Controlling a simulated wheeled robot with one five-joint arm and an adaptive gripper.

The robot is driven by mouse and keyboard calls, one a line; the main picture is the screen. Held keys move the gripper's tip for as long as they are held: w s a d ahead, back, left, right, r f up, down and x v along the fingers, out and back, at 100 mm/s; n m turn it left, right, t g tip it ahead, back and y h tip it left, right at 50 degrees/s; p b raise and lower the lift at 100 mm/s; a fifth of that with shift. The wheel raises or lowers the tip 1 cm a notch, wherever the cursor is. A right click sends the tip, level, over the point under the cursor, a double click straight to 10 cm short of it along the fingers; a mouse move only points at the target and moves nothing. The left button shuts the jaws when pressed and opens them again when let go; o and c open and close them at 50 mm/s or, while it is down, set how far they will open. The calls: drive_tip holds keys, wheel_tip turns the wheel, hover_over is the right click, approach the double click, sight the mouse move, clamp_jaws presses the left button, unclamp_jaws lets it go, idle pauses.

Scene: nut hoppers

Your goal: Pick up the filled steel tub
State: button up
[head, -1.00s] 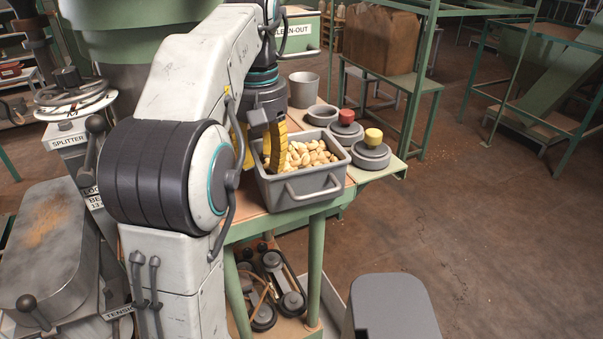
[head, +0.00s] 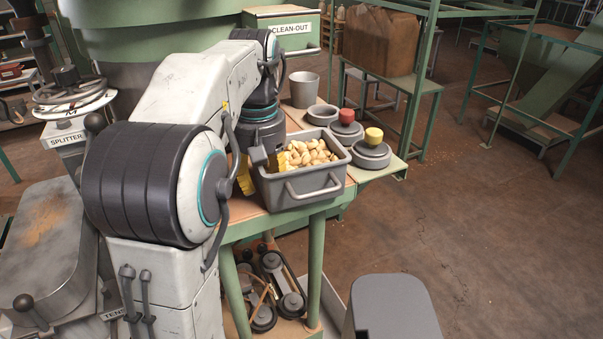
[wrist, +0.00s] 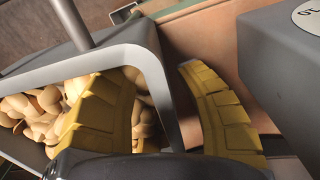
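The filled steel tub (head: 275,193) is a grey open box with a bar handle on its near side. It stands on the green-framed bench, heaped with pale nuts (head: 310,153). My gripper (head: 257,172) has yellow fingers and is at the tub's left side, partly hidden by my arm. In the wrist view, my gripper (wrist: 152,90) straddles the tub's wall (wrist: 163,95). One finger is inside over the nuts (wrist: 35,110), the other outside. Gaps show beside the rim, so the fingers are open. The fingertips' depth is hard to judge.
A grey cup (head: 304,90), a low bowl (head: 322,115) and weights with a red knob (head: 347,115) and a yellow knob (head: 373,135) stand behind and right of the tub. A clean-out box (head: 283,30) is behind. Open floor (head: 480,230) lies to the right.

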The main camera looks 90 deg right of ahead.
drive_tip(key=shift+c, duration=0.2)
clamp_jaws()
drive_tip(key=shift+r, duration=0.2)
